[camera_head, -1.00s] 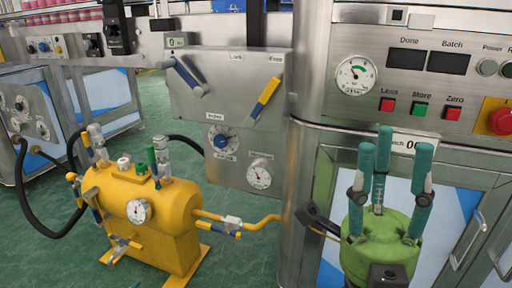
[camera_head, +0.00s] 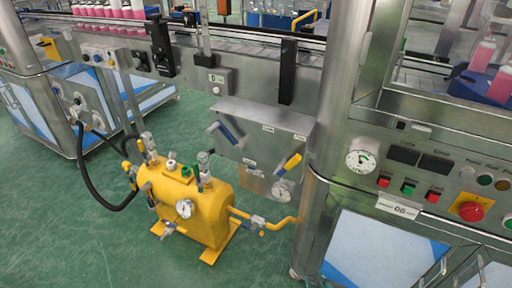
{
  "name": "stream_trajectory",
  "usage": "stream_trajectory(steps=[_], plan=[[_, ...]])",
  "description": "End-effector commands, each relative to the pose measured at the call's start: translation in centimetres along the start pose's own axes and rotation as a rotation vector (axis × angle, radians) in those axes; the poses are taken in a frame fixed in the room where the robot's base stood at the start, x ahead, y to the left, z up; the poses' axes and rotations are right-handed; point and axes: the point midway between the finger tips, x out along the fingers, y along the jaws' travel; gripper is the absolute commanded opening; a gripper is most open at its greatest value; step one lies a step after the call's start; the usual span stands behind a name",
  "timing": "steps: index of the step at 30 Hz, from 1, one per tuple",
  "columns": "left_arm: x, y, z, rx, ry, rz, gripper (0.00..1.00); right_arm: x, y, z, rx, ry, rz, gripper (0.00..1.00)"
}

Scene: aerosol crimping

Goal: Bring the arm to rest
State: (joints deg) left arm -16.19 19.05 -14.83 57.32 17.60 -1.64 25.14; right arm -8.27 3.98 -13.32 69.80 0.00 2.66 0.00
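Neither of my grippers shows in the head view now, so I cannot see whether they are open or shut. No part of my arms is clearly visible either. The steel machine (camera_head: 330,215) with its control panel stands at the right, and its front is unobstructed. The yellow tank (camera_head: 208,212) stands on the green floor left of it, with a gauge and several valves.
A steel box with blue and yellow levers (camera_head: 262,122) is fixed between tank and machine. A red stop button (camera_head: 471,211) sits on the panel. A black hose (camera_head: 88,185) loops at the left. Pink cans (camera_head: 122,9) line the conveyor behind. Green floor (camera_head: 60,240) is clear at the lower left.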

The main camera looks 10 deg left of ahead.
Motion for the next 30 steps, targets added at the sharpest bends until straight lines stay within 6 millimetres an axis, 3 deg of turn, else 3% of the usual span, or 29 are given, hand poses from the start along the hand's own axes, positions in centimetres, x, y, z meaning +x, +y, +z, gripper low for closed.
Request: stream_trajectory(steps=[1,5,9,12,15,18,21,30], plan=[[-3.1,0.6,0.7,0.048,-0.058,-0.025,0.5,-3.0,0.1,1.9,0.004,-0.122,0.002,0.4],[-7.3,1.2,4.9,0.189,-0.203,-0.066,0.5,-9.6,0.0,9.6,0.013,-0.4,0.003,0.4],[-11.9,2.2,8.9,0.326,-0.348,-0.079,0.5,-18.2,-0.2,15.8,0.021,-0.664,0.003,0.4],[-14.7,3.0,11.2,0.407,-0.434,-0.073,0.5,-23.9,-0.5,18.9,0.026,-0.815,0.002,0.4],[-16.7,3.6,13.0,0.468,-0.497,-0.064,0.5,-28.3,-0.6,20.8,0.03,-0.923,0.001,0.4],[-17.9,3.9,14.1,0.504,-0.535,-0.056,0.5,-31.0,-0.7,21.9,0.032,-0.987,0.001,0.4],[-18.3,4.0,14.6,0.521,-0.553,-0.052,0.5,-32.2,-0.8,22.6,0.033,-1.017,0.0,0.4],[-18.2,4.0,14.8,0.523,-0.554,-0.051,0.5,-32.3,-0.8,22.8,0.033,-1.021,0.0,0.4]])
